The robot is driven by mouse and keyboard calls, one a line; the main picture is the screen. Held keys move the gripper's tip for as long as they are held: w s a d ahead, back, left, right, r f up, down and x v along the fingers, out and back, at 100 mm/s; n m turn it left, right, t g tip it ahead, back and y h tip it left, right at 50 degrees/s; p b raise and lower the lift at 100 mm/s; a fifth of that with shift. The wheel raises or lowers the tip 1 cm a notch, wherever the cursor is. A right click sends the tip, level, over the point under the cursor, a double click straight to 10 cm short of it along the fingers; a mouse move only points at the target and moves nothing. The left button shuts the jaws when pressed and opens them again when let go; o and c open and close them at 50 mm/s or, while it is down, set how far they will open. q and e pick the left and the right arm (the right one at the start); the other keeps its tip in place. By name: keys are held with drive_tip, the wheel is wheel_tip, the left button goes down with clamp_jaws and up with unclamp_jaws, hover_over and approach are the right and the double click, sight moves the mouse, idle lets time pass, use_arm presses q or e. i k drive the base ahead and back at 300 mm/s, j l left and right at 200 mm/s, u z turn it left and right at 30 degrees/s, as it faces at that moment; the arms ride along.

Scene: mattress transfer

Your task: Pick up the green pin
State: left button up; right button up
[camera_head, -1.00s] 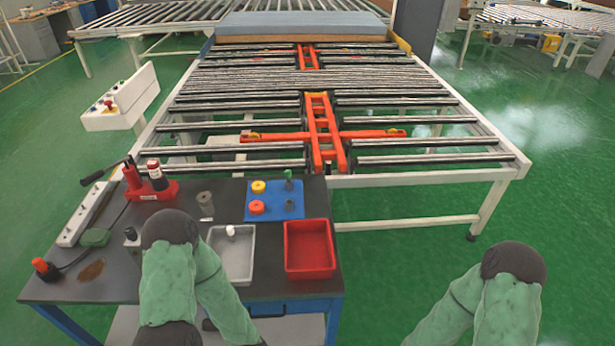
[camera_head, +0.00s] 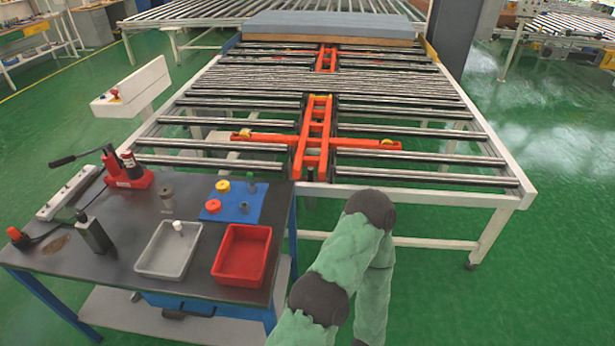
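The green pin (camera_head: 251,185) stands upright at the back right of a blue mat (camera_head: 262,196) on the dark workbench (camera_head: 110,265). A small grey piece (camera_head: 244,207) stands in front of it. A yellow ring-like piece (camera_head: 223,186) and a red one (camera_head: 213,206) sit to its left on the mat. Neither of my grippers shows. Only one green-sleeved arm of mine, apparently the right, rises from the bottom to the right of the workbench, apart from the pin.
A grey tray (camera_head: 141,263) with a small white piece (camera_head: 178,226) and a red tray (camera_head: 219,266) stand in front of the mat. A black box (camera_head: 95,235) and a red hand pump (camera_head: 125,178) are at left. A roller conveyor (camera_head: 440,200) lies behind.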

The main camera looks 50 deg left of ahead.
sight(250, 175)
drive_tip(key=i+l+u, duration=0.1)
drive_tip(key=i, duration=0.25)
drive_tip(key=i+l, duration=0.3)
drive_tip(key=i+u, duration=0.2)
drive_tip(key=u, duration=0.2)
drive_tip(key=i+j+u, duration=0.1)
drive_tip(key=u, duration=0.35)
drive_tip(key=i+l+u, duration=0.1)
drive_tip(key=i+u, duration=0.15)
drive_tip(key=u, duration=0.15)
drive_tip(key=i+l+u, duration=0.1)
drive_tip(key=u, duration=0.3)
drive_tip(key=i+u, duration=0.2)
drive_tip(key=u, duration=0.25)
drive_tip(key=i+l+u, duration=0.15)
drive_tip(key=u, duration=0.3)
drive_tip(key=i+l+u, duration=0.2)
drive_tip(key=u, duration=0.2)
drive_tip(key=i+l+u, duration=0.1)
drive_tip(key=l+u, duration=0.15)
drive_tip(key=u, duration=0.2)
drive_tip(key=i+l+u, duration=0.1)
drive_tip(key=l+u, duration=0.2)
drive_tip(key=u, duration=0.15)
